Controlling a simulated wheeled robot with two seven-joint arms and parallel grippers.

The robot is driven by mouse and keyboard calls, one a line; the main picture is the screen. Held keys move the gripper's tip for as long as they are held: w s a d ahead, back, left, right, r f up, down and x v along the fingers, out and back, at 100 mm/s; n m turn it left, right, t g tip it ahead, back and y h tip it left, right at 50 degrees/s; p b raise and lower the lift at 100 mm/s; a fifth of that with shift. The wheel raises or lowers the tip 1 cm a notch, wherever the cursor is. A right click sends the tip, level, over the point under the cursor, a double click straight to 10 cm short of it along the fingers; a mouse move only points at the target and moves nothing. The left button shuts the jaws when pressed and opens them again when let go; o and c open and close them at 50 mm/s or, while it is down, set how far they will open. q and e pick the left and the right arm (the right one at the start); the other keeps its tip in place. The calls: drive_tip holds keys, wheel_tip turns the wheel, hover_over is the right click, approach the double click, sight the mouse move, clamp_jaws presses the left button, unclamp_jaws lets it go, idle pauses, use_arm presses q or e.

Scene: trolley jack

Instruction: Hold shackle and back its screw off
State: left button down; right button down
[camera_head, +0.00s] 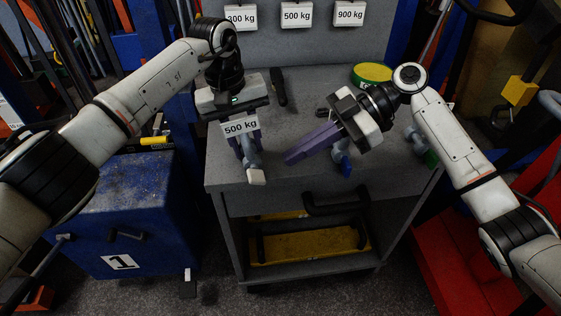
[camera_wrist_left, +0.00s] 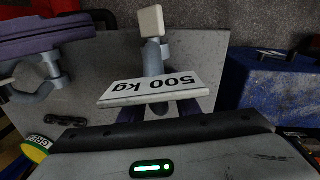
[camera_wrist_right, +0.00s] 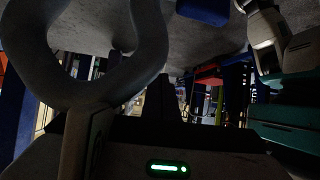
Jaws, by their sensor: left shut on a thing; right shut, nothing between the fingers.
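My left gripper (camera_head: 243,135) is shut on a grey shackle (camera_head: 250,158) bearing a white "500 kg" tag (camera_head: 240,126). The shackle's screw has a cream end (camera_head: 256,177) pointing toward the trolley's front edge. In the left wrist view the cream end (camera_wrist_left: 151,20), grey shackle (camera_wrist_left: 154,58) and tag (camera_wrist_left: 155,90) line up ahead of the fingers. My right gripper (camera_head: 288,158), with long purple fingers, is shut and empty, its tips to the right of the held shackle and apart from it. The fingers also show in the left wrist view (camera_wrist_left: 50,35).
A blue-ended shackle (camera_head: 343,160) lies under the right gripper, and a green-ended one (camera_head: 430,157) further right. A green-yellow tin (camera_head: 371,74) and a dark tool (camera_head: 278,88) are behind on the grey trolley (camera_head: 222,181). Weight signs (camera_head: 297,14) hang at the back.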

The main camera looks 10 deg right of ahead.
drive_tip(key=v, duration=0.6)
drive_tip(key=c, duration=2.2)
unclamp_jaws()
drive_tip(key=shift+d+r, duration=0.1)
drive_tip(key=shift+d, duration=0.05)
drive_tip(key=o, duration=0.4)
drive_tip(key=shift+s, duration=0.1)
drive_tip(key=shift+o, duration=0.8)
drive_tip(key=shift+s+a+m+h, duration=0.15)
drive_tip(key=shift+a+m+h, duration=0.15)
drive_tip(key=shift+a+m, duration=0.1)
drive_tip(key=m+t+h, duration=0.5)
drive_tip(key=m+h, duration=0.1)
drive_tip(key=m, duration=1.2)
approach(257, 176)
drive_tip(key=x, duration=0.8)
drive_tip(key=shift+c, duration=0.2)
drive_tip(key=c, duration=0.7)
